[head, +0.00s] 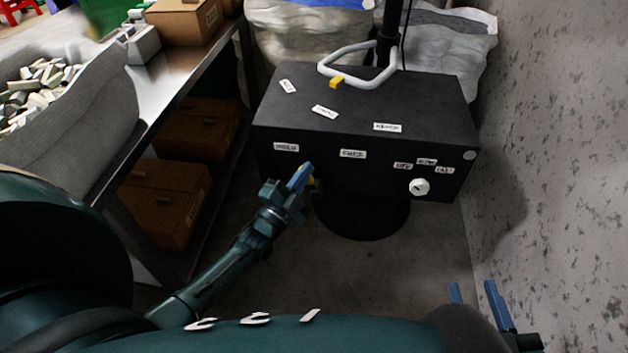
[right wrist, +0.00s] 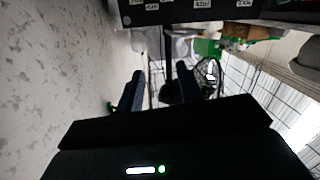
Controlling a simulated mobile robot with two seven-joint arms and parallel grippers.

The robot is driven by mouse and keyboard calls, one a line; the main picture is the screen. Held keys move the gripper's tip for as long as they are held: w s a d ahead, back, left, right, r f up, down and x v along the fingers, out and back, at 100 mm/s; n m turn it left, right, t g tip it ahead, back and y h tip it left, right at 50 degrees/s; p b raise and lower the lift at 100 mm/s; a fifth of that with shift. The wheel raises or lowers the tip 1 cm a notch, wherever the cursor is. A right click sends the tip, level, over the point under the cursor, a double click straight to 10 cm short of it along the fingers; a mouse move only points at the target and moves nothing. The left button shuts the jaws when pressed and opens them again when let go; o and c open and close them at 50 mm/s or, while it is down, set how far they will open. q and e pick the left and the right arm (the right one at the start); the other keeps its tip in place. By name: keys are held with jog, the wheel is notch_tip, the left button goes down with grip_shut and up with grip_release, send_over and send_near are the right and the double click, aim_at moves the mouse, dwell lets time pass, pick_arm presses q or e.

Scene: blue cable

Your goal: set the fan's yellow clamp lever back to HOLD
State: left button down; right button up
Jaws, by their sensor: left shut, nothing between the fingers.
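A black box (head: 440,110), apparently the fan's housing, stands on a round black base (head: 362,218). A yellow part (head: 311,181), likely the clamp lever, shows at its front face, below and between the HOLD label (head: 286,147) and the FREE label (head: 352,154). My left gripper (head: 300,177) is shut and empty right beside it, hiding most of it; contact cannot be told. My right gripper (head: 476,292) is open and empty at the lower right, away from the box. Its spread fingers also show in the right wrist view (right wrist: 160,88).
A white dial (head: 419,187) sits at the box's front right. A white handle (head: 374,80) and a small yellow block (head: 337,82) are on top. A metal table (head: 165,85) with boxes stands left, a rough wall (head: 560,150) right. Floor before the base is clear.

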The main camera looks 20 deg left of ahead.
pick_arm(q)
jog(key=shift+s+a+f+n+t+y+b, duration=0.1)
jog(key=shift+a+f+n+t+y+b, duration=0.15)
jog(key=shift+n, duration=0.3)
jog(key=shift+s+a+f+n+t+y+b, duration=0.1)
jog(key=shift+a+n+t+y+b, duration=0.1)
jog(key=shift+a+n+b, duration=0.3)
jog(key=shift+s+a+f+n+t+y+b, duration=0.15)
jog(key=shift+n+y, duration=0.1)
jog(key=shift+n, duration=0.4)
pick_arm(e)
jog(key=shift+s+a+n+t+y, duration=0.1)
jog(key=shift+a+n+t+y, duration=0.4)
jog(key=shift+t+y, duration=0.25)
pick_arm(q)
jog(key=shift+a, duration=0.1)
pick_arm(e)
jog(key=shift+r, duration=0.1)
pick_arm(q)
jog(key=shift+r, duration=0.15)
